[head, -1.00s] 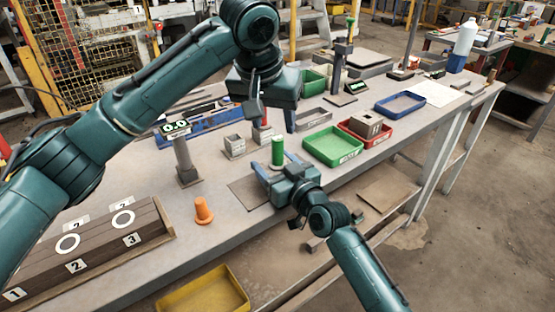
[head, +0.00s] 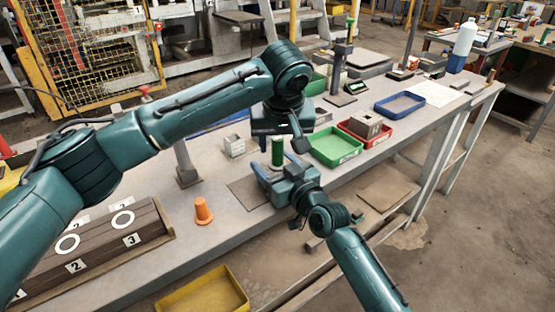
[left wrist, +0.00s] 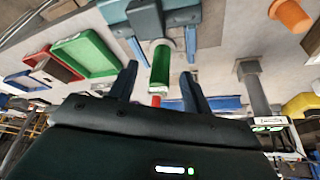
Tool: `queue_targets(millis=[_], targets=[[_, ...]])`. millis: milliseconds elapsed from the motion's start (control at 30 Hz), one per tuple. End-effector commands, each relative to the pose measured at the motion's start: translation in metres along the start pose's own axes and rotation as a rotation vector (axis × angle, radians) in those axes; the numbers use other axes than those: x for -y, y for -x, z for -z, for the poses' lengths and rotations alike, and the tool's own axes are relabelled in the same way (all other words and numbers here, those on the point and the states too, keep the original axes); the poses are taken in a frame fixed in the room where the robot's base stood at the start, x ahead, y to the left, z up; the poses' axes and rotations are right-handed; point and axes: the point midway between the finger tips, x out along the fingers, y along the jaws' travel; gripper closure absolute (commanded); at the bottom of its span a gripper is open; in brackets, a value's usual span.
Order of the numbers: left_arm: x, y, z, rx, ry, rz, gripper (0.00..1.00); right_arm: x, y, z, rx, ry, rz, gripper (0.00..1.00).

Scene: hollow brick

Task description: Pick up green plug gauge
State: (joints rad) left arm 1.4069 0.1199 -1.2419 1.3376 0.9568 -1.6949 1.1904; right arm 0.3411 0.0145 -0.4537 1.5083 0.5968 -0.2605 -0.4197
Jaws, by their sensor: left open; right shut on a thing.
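My left gripper (head: 279,142) is open directly above, pointing down. In the left wrist view its fingers (left wrist: 160,72) are on either side of the green part, with a gap visible on both sides.
A green tray (head: 335,147), a red tray (head: 352,138) holding a grey block, and a blue tray (head: 400,103) are to the right. An orange cone (head: 203,211) and grey post (head: 186,163) stand left. A small grey box (head: 234,146) is behind.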

Motion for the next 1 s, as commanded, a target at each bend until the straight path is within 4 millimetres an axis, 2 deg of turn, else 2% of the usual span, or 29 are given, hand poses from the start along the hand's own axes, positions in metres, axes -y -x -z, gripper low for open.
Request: queue_targets(millis=[100, 267, 567, 1000], targets=[[0.003, -0.02, 0.002, 0.002, 0.002, 0.004, 0.51, 0.0, 0.0, -0.001, 0.002, 0.0, 0.0, 0.68], [0.003, -0.039, 0.003, 0.001, 0.002, 0.002, 0.51, 0.0, 0.0, -0.001, 0.002, 0.0, 0.0, 0.68], [0.002, -0.044, 0.003, 0.0, 0.0, 0.0, 0.51, 0.0, 0.0, -0.001, 0.002, 0.0, 0.0, 0.68], [0.002, -0.043, 0.003, 0.001, 0.0, 0.0, 0.87, 0.0, 0.0, -0.001, 0.002, 0.0, 0.0, 0.68]])
